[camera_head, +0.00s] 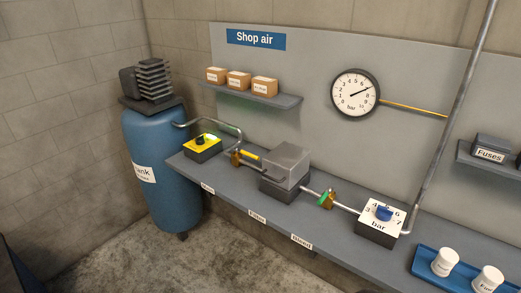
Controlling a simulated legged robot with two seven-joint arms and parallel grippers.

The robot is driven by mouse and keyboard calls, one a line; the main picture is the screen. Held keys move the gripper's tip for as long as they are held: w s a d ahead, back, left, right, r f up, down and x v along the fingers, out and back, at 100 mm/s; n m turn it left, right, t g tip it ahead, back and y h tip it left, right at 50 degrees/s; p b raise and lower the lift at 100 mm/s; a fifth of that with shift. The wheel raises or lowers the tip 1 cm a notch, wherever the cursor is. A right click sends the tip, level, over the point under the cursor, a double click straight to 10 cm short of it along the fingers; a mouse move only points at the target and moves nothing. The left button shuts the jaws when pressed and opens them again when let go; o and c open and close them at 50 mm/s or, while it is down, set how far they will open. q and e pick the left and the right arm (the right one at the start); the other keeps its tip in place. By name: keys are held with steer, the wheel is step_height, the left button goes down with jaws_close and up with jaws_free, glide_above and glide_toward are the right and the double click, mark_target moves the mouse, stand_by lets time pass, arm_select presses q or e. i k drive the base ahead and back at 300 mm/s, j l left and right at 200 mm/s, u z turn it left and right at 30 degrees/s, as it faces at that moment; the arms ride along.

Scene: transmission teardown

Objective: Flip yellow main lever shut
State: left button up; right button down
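The yellow main lever (250,155) sits on a small brass valve (235,158) on the bench, left of the grey box. The lever points right, roughly in line with the pipe. A second brass valve (327,200) with a green handle is on the pipe right of the grey box. Neither of my grippers is in view, and nothing touches the lever.
The grey box (286,165) stands close right of the lever. A yellow-topped switch box (203,148) with a green glow is left of it. A gauge (355,93) hangs above. A shelf (250,97) with small boxes overhangs the bench's back. The blue tank (165,190) stands left.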

mark_target(243, 152)
steer(key=i+j, duration=0.35)
steer(key=i+j+z, duration=0.15)
steer(key=i+j, duration=0.6)
steer(key=j, duration=0.2)
steer(key=i+j+z, duration=0.1)
steer(key=i+j, duration=0.55)
steer(key=j, duration=0.3)
steer(key=l+z, duration=0.05)
